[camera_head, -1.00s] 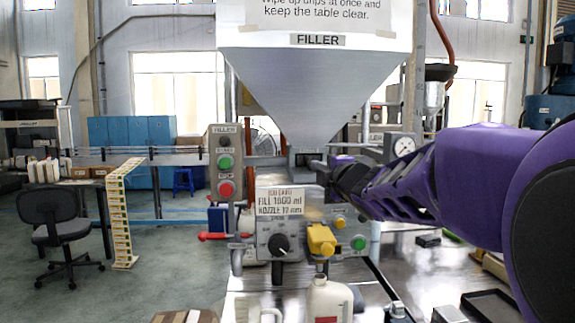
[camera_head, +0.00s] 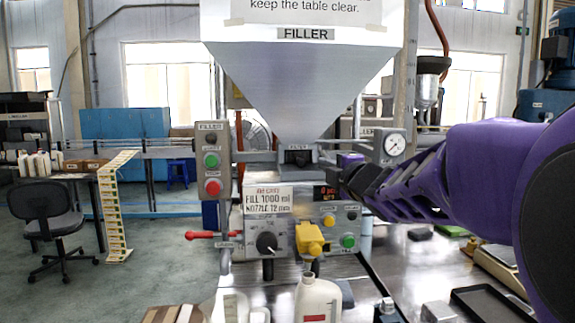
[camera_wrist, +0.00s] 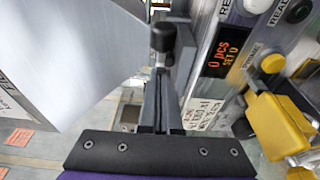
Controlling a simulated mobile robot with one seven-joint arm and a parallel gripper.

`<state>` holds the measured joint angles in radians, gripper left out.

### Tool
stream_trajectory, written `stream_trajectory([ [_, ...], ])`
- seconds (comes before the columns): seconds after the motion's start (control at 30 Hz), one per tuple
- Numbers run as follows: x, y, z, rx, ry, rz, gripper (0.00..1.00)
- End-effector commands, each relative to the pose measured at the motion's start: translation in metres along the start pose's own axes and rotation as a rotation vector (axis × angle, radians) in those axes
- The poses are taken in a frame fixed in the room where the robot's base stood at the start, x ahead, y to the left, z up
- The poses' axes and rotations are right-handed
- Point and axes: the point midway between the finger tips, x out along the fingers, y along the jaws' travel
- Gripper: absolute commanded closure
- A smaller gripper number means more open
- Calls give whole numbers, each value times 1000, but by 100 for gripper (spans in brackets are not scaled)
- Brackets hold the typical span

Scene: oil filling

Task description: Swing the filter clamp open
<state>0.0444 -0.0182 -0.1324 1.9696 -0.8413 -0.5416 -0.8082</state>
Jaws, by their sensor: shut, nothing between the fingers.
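The filter housing (camera_head: 298,157), labelled FILTER, is the dark-fronted block under the hopper outlet, above the panel. The filter clamp cannot be told apart clearly there. In the wrist view a black knob (camera_wrist: 163,37) on a short stem shows just beyond my fingertips, between hopper and panel; it may be the clamp's handle. My gripper (camera_head: 338,172) is just right of the housing, in front of the panel's upper edge. In the wrist view my gripper's fingers (camera_wrist: 160,75) are together, with nothing held. Whether they touch the knob cannot be told.
The hopper (camera_head: 302,85) hangs above. Below are the control panel (camera_head: 300,225), a yellow nozzle part (camera_head: 309,238) and a white bottle (camera_head: 318,297). A red-handled lever (camera_head: 210,235) is at left. A gauge (camera_head: 394,145) stands behind my arm.

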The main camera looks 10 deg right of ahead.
Motion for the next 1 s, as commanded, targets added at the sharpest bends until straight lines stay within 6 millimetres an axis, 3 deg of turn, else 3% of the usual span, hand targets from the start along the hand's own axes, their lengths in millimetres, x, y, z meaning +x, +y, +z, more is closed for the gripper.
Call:
stream_trajectory([
  [0.2, -11, 1, 43, -1, -7, -3, 100],
  [0.33, -12, 0, 56, 0, -3, -2, 100],
  [0.77, -11, 0, 55, 0, -1, -1, 100],
  [1.0, -3, -2, 44, -1, 0, 0, 100],
])
